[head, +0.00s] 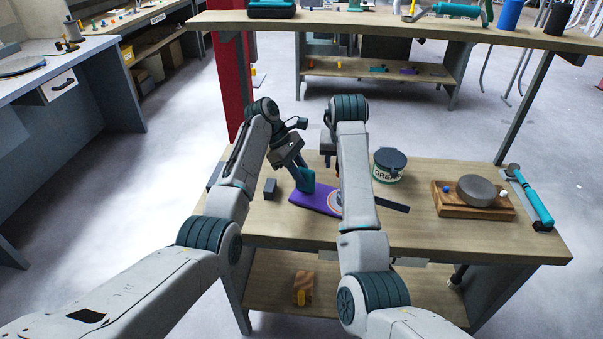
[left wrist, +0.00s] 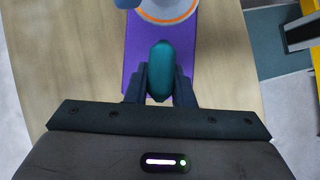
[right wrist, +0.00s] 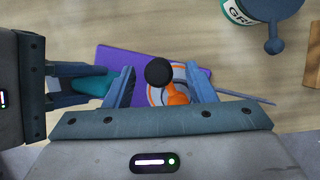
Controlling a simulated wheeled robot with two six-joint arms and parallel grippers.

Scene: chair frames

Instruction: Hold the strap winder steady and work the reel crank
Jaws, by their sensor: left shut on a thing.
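The strap winder (head: 309,199) lies on the workbench, with a purple base, a teal handle (left wrist: 160,71) and a white-and-orange reel (right wrist: 156,96). My left gripper (left wrist: 160,88) is shut on the teal handle; its fingers press both sides. The reel crank has an orange arm (right wrist: 177,98) and a black knob (right wrist: 159,71), which shows well in the right wrist view. My right gripper (right wrist: 158,85) is open, its fingers spread on either side of the knob with gaps. In the head view my right arm hides part of the reel and the crank.
A grease tub (head: 388,166) stands right of the winder. Further right are a wooden tray (head: 452,211) with a grey disc and a teal tool (head: 535,203). A small dark block (head: 270,188) stands left of the winder. A raised shelf (head: 400,28) spans the back.

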